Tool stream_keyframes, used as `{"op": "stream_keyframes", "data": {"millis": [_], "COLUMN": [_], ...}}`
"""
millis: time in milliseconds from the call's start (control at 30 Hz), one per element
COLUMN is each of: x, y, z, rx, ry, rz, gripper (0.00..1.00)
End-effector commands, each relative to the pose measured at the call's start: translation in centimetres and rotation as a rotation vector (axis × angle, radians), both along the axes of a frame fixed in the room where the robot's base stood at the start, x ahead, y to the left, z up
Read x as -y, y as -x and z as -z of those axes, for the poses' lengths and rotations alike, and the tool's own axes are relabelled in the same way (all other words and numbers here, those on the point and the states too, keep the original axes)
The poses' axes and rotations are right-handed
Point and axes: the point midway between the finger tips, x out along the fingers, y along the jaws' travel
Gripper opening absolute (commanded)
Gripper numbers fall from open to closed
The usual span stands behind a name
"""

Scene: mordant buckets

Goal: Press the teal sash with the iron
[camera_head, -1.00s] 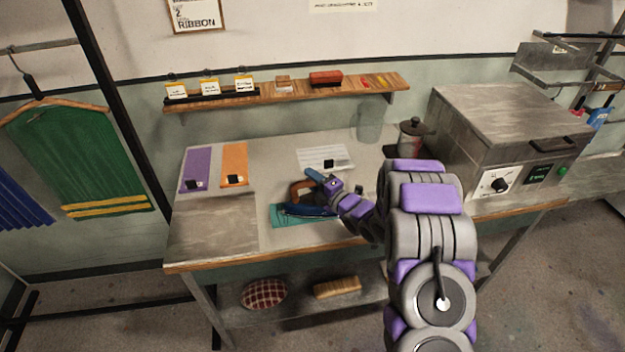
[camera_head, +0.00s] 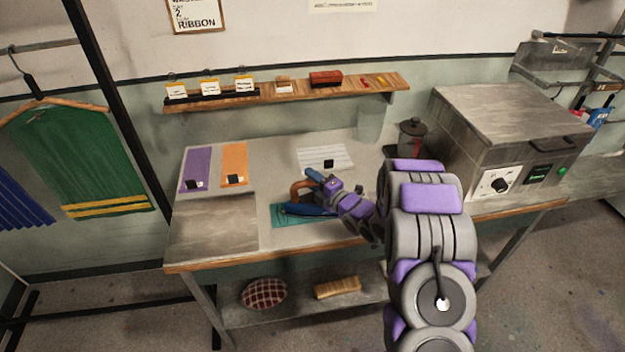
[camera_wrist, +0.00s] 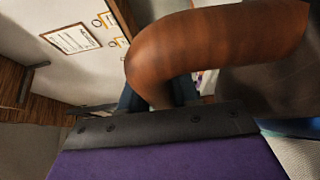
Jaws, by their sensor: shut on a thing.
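The iron (camera_head: 309,209) has a blue body and a brown handle. It sits over the teal sash (camera_head: 284,221), which lies flat on the table and shows at the iron's left and front. My gripper (camera_head: 318,186) is shut on the iron's handle. In the wrist view the brown handle (camera_wrist: 215,45) fills the upper middle, close to the gripper. The iron covers much of the sash, and I cannot tell whether its soleplate touches the cloth.
Purple (camera_head: 197,166) and orange (camera_head: 234,162) strips with black weights lie at the table's back left. A white striped sheet (camera_head: 324,157) lies behind the iron. A grey lidded pot (camera_head: 411,136) and a metal oven (camera_head: 505,130) stand at right. The front left surface is clear.

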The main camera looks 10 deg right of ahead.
Motion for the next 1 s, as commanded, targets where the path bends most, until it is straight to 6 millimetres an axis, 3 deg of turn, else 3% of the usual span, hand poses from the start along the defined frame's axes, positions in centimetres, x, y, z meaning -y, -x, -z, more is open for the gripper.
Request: {"op": "stream_keyframes", "data": {"millis": [367,1000], "x": [0.0,0.0], "y": [0.0,0.1], "z": [-0.1,-4.1], "rx": [-0.002,0.005], "ry": [0.001,-0.001], "rz": [0.000,0.000], "gripper": [0.00,0.00]}}
